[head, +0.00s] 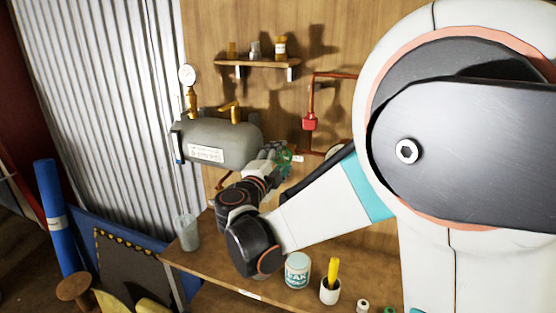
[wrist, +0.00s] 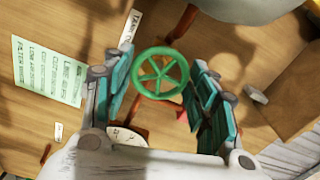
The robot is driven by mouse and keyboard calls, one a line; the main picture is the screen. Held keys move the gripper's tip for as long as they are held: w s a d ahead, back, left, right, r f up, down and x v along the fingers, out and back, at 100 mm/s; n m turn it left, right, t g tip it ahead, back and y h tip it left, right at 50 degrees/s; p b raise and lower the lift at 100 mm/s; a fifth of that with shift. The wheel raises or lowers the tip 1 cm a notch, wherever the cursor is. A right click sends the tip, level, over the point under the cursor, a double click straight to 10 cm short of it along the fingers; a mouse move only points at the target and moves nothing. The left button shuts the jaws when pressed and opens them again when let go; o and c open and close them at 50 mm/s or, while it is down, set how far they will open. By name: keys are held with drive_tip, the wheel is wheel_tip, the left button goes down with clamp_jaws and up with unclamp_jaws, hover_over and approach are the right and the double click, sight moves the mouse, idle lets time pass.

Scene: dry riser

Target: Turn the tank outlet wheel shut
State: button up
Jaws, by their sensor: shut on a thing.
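The green tank outlet wheel (wrist: 160,73), a spoked ring, sits between the fingers of my gripper (wrist: 163,64) in the wrist view. My gripper is shut on it, with a teal-padded finger on each side. In the head view the green wheel (head: 285,157) is partly hidden by my gripper (head: 274,160), just right of the grey tank (head: 215,142). The tank's underside (wrist: 240,8) shows at the top of the wrist view. A small white label (wrist: 130,28) is beside the wheel. How far the wheel is turned cannot be told.
A red pipe with a red fitting (head: 310,121) runs along the wooden wall to the right. A gauge (head: 187,75) stands above the tank. The bench below holds a clear cup (head: 187,232), a labelled tin (head: 297,270) and a white pot (head: 330,291). A shelf (head: 255,63) hangs above.

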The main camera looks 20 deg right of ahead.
drive_tip(key=shift+m, duration=0.3)
drive_tip(key=o, duration=1.1)
drive_tip(key=shift+f, duration=0.1)
drive_tip(key=shift+c, duration=0.2)
